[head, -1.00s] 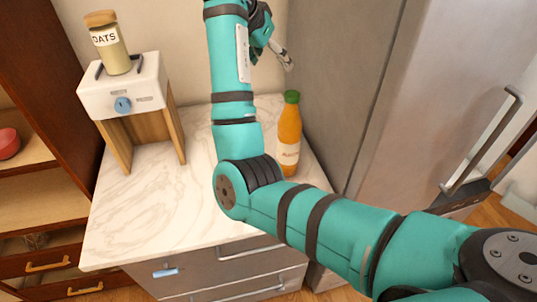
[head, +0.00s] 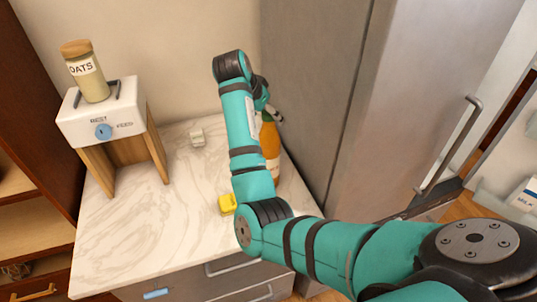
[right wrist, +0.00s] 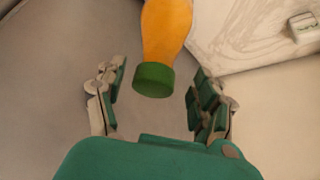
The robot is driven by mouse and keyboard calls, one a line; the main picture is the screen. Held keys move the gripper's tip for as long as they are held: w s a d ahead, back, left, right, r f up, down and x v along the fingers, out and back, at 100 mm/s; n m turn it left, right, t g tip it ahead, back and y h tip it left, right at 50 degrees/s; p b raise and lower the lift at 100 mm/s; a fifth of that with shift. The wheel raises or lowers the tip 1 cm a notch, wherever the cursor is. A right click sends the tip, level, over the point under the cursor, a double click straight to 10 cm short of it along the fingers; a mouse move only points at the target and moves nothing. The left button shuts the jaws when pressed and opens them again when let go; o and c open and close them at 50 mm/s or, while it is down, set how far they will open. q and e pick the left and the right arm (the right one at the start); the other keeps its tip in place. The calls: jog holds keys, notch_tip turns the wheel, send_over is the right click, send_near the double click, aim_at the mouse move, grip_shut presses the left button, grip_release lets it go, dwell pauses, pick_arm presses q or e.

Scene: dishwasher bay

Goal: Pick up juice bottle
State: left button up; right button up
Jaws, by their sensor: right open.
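The juice bottle (head: 271,148) stands upright on the marble counter beside the fridge in the head view, orange with a green cap. My arm hides part of it. In the right wrist view the bottle (right wrist: 166,30) points its green cap toward my right gripper (right wrist: 157,88). The right gripper is open, with one finger on each side of the cap and nothing held. In the head view the right gripper (head: 274,113) is near the bottle's top, partly hidden by my arm. My left gripper is not in view.
A white stand with wooden legs (head: 97,127) carries an oats jar (head: 86,72) at the left. The fridge (head: 315,85) closely borders the bottle's right side.

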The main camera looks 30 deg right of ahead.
jog(key=p+x, duration=0.1)
jog(key=x, duration=0.1)
jog(key=p+x, duration=0.1)
jog(key=shift+s+d+f, duration=0.15)
jog(key=shift+d+f, duration=0.1)
jog(key=shift+d, duration=0.15)
jog(key=shift+d+f, duration=0.2)
jog(key=shift+f, duration=0.2)
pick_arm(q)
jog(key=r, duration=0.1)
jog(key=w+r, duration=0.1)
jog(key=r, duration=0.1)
pick_arm(e)
jog(key=shift+a, duration=0.1)
jog(key=shift+c, duration=1.2)
grip_shut()
